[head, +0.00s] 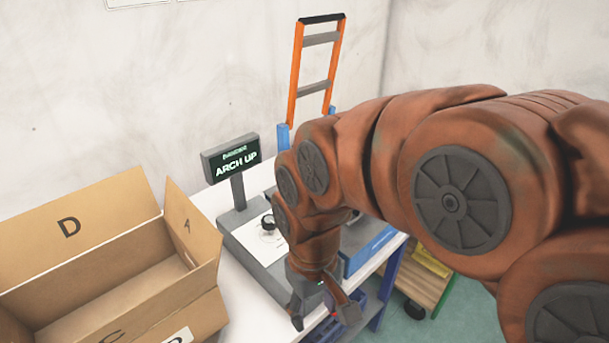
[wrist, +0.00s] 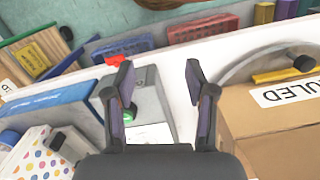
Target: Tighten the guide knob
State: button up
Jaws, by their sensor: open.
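My gripper (head: 322,308) is open and empty, pointing down near the front edge of the white table, right of the grey device (head: 242,240). In the wrist view its fingers (wrist: 158,82) are spread apart, with table and the device's edge showing between them. The grey device (wrist: 152,98) carries a white plate and a black round knob (head: 268,222) in the head view. In the wrist view a green knob (wrist: 129,115) sits beside the left finger, and a small red part (wrist: 113,60) lies just beyond its tip. I cannot tell which is the guide knob.
A display (head: 232,159) reads "ARCH UP". An open cardboard box (head: 75,235) stands left. An orange ladder-like frame (head: 316,88) stands behind.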

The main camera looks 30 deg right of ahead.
jog(key=w+d+r+m+t+p, duration=0.1)
jog(key=w+d, duration=0.4)
jog(key=w, duration=0.3)
jog(key=w+d+r+t+p, duration=0.15)
jog(key=w+d, duration=0.25)
jog(key=w, duration=0.4)
jog(key=w+d+r+m+t, duration=0.1)
jog(key=w+d+r+t, duration=0.1)
jog(key=w+d, duration=0.45)
jog(key=w+d+h+p, duration=0.1)
jog(key=w+d, duration=0.6)
jog(key=shift+m+t, duration=0.3)
jog(key=shift+t, duration=0.15)
jog(key=shift+s+p+x, duration=0.1)
jog(key=shift+p+x, duration=0.6)
jog(key=shift+x, duration=1.3)
jog(key=shift+s+p+x, duration=0.15)
jog(key=shift+p+x, duration=0.55)
jog(key=shift+x, duration=1.25)
jog(key=shift+f, duration=0.1)
jog(key=shift+c, duration=0.2)
jog(key=c, duration=0.8)
